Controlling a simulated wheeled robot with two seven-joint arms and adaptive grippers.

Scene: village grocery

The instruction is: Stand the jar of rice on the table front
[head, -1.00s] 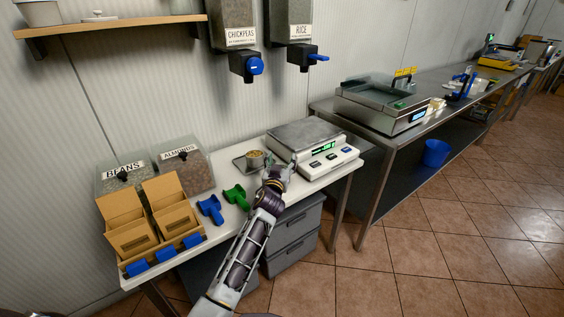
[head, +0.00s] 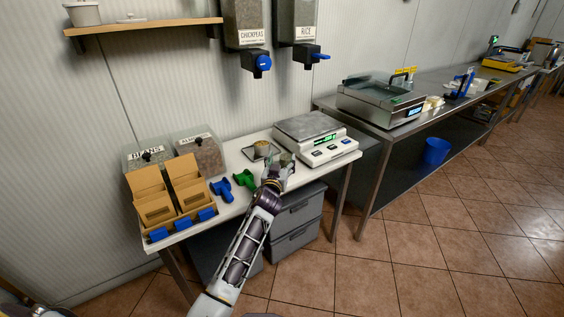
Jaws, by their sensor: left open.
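A small round container with pale tan contents (head: 262,147) stands on a small square metal tray on the white table (head: 238,161). It may be the jar of rice; it is too small to be sure. My left gripper (head: 279,163) is open at the table's front edge, just right of and nearer than the tray, in front of the scale. A greyish, glassy shape shows by its fingertips, but I cannot tell what it is. My right gripper is not in view.
A scale (head: 312,136) fills the table's right end. Green (head: 244,179) and blue (head: 222,189) scoops lie left of my gripper. Cardboard boxes (head: 157,211) and bins stand at the left end. A rice dispenser (head: 303,32) hangs above. Grey drawers (head: 297,222) stand below.

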